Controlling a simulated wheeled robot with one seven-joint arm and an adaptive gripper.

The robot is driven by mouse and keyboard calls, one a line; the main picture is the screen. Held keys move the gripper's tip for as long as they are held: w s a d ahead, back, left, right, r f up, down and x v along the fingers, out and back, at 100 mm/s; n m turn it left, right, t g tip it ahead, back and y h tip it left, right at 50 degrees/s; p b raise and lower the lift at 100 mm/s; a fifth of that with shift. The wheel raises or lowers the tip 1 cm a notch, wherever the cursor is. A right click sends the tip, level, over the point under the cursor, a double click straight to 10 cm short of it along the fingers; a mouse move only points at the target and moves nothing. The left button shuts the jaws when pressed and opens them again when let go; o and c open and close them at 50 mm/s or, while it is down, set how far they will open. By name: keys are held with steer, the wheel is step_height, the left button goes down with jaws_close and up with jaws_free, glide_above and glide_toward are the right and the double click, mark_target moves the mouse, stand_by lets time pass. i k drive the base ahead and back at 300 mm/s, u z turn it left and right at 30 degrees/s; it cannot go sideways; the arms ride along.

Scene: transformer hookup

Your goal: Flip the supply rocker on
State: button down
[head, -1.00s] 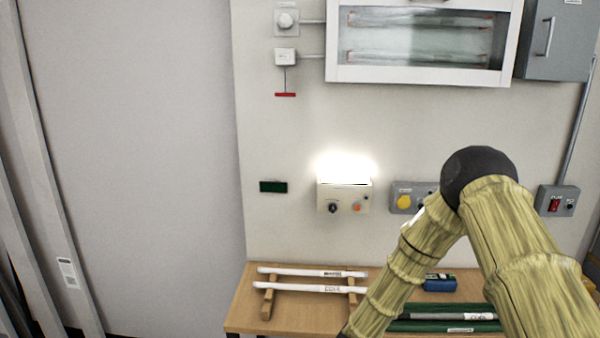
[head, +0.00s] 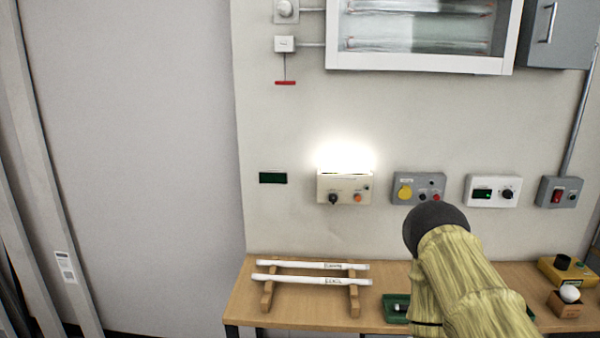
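My gripper is out of view.
Left of the rocker are a white box with a green display (head: 493,191), a grey box with a yellow button (head: 418,188) and a cream box under a bright glow (head: 343,189). Below, a wooden bench (head: 240,310) holds a rack of white tubes (head: 312,281), a green tray and a yellow box (head: 568,271).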

mark_target(558, 194)
steer(key=z, duration=1.4)
steer(key=k, duration=1.3)
steer(key=z, duration=0.5)
steer(key=i, duration=1.65)
steer(key=u, duration=0.75)
steer(key=i, duration=0.25)
steer(key=u, duration=0.35)
